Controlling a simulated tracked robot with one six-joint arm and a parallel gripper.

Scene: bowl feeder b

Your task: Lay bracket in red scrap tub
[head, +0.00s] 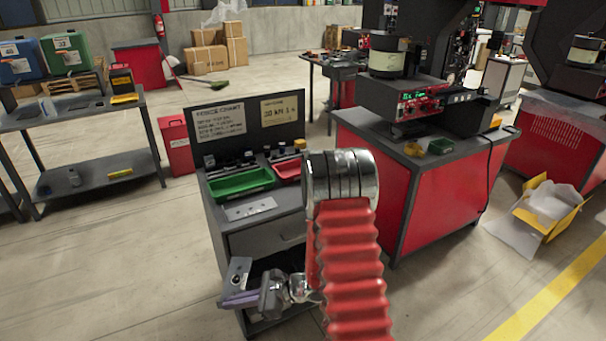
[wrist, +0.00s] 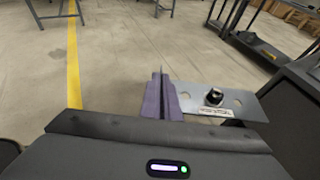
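My gripper (head: 240,299) is in front of the workbench, low and left of my arm. Its purple fingers (wrist: 162,98) are closed together in the wrist view. They hold the bracket (wrist: 237,103), a flat grey metal plate with holes, a dark round knob and a small label, sticking out to the right of the fingers. The bracket (head: 238,271) also shows in the head view, beside the bench front. The red scrap tub (head: 287,170) stands on the bench top, right of a green tub (head: 240,182). My arm partly hides the red tub's right side.
A grey plate with holes (head: 250,208) lies on the bench top in front of the green tub. A dark board (head: 248,122) with two notices rises behind the tubs. A red machine cabinet (head: 440,190) stands to the right. Open floor lies left of the bench.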

